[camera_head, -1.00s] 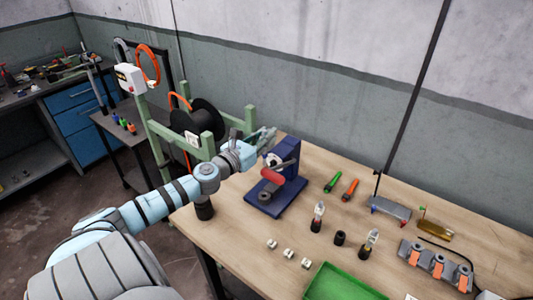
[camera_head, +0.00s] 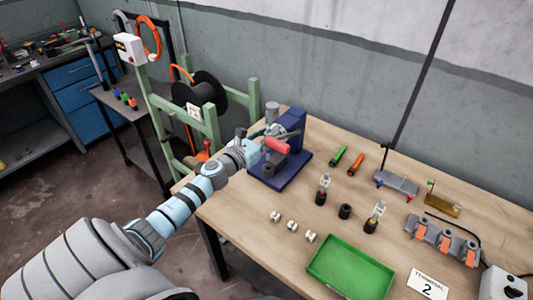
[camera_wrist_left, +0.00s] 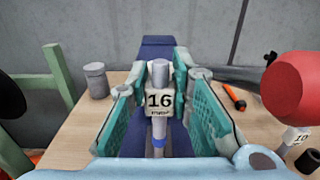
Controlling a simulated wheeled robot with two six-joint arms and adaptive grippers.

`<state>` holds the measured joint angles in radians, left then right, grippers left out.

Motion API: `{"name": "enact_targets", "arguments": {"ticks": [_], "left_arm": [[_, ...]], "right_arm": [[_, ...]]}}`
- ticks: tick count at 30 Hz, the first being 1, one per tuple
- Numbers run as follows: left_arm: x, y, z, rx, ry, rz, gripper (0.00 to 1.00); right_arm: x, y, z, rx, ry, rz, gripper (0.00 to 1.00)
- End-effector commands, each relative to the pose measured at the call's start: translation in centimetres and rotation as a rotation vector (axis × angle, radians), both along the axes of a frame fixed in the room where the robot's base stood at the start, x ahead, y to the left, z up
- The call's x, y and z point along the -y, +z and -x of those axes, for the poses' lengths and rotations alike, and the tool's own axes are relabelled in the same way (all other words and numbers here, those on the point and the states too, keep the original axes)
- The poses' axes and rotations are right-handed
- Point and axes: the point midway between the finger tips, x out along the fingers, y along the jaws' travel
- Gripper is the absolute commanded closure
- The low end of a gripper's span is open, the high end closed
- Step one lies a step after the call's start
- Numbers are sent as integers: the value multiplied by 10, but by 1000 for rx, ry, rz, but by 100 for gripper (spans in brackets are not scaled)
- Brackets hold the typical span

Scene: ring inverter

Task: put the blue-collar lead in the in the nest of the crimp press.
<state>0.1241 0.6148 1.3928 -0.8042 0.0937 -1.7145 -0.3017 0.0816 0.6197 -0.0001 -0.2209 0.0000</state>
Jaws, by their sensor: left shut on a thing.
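My left gripper (camera_head: 272,130) is at the upper left side of the dark-blue crimp press (camera_head: 291,168). In the left wrist view its two teal-padded fingers (camera_wrist_left: 168,78) are shut on the blue-collar lead. The lead (camera_wrist_left: 159,118) is a grey metal piece with a white tag reading 16 mm² and a blue collar low on it. It points away from the wrist, with the press behind it. The press has a red handle grip (camera_head: 277,144), large at the right of the wrist view (camera_wrist_left: 297,88). The nest is hidden, so I cannot tell if the lead touches it. My right gripper is not in view.
Two tagged pieces stand in dark holders (camera_head: 321,198) (camera_head: 370,226), beside an empty dark holder (camera_head: 345,211). Several small white blocks (camera_head: 292,226), a green tray (camera_head: 318,276) and green and orange pens (camera_head: 339,156) (camera_head: 356,163) lie on the wooden table (camera_head: 235,210). A cable-reel stand (camera_head: 207,130) is left of the press.

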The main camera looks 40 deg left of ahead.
Motion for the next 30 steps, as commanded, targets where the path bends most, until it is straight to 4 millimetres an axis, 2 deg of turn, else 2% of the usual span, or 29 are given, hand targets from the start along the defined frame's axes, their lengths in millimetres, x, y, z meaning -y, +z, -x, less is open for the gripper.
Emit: {"name": "enact_targets", "arguments": {"ticks": [1, 8, 13, 20, 25, 26, 29, 30], "left_arm": [[0, -12, 0, 0, 0, 1, 100], [1, -34, -1, 0, -2, -1, 100], [2, -69, -1, 1, -4, 0, 100], [2, -64, -1, 0, -4, -1, 100], [2, -69, -1, 0, -4, -1, 100], [2, -68, -1, 0, -3, -1, 75], [2, -67, -1, 0, -3, -1, 60], [2, -67, -1, 0, -3, -1, 60]], "right_arm": [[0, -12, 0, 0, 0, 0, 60], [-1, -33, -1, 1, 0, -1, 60], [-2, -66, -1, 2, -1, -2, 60], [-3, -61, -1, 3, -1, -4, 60], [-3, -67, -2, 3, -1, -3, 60], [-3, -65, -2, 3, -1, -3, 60], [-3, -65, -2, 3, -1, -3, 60], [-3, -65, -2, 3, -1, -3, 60]]}}
